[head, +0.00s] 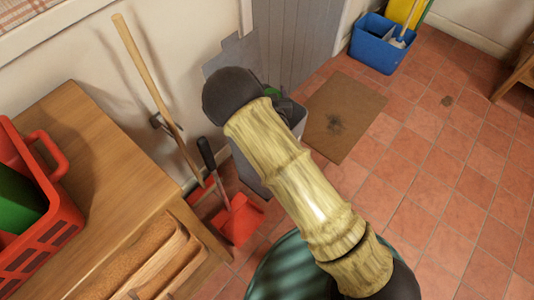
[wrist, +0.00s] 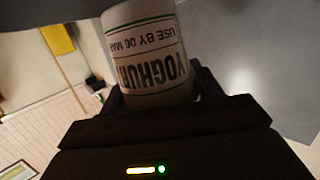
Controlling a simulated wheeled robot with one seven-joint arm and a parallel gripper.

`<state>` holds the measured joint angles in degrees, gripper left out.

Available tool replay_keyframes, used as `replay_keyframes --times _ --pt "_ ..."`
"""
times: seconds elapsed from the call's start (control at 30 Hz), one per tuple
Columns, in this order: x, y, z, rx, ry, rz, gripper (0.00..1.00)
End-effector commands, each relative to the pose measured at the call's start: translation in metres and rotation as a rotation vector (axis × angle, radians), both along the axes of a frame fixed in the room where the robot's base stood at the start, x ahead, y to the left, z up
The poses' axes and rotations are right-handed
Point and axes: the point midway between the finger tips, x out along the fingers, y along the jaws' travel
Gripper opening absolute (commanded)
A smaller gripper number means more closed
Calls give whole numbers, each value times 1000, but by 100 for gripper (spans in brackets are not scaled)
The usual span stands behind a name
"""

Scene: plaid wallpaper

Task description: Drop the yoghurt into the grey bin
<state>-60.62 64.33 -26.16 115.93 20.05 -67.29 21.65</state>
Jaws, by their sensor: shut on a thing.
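The yoghurt (wrist: 150,65) is a white pot with dark lettering and a green stripe, upside down in the wrist view. My gripper (wrist: 158,92) is shut on it, with a dark finger on each side. The grey bin (head: 248,170) stands on the floor against the wall in the head view, partly hidden behind my arm. A plain grey surface fills the right of the wrist view.
A wooden table (head: 90,120) with a red crate (head: 45,235) stands at the left. A broom (head: 145,70) and a red dustpan (head: 238,218) are beside the bin. A brown mat (head: 343,115) lies right of it. A blue bucket (head: 378,48) is farther back. Tiled floor at right is clear.

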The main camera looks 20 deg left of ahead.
Motion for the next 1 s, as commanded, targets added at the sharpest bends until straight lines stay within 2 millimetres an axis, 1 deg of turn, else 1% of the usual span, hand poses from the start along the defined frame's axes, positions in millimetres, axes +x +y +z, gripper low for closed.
replay_keyframes --times 0.07,0.1,0.17,0.2,0.5,0.67,0.77,1.0 --pt "0 0 1 0 -1 0 38" --pt "0 0 1 0 -1 0 70" --pt "0 0 1 0 -1 0 82" --pt "0 0 1 0 -1 0 90" --pt "-1 0 0 0 1 0 90" --pt "-9 -3 3 1 1 0 90" --pt "-20 -9 6 0 2 -1 90" --pt "-62 -24 14 -2 3 2 90"
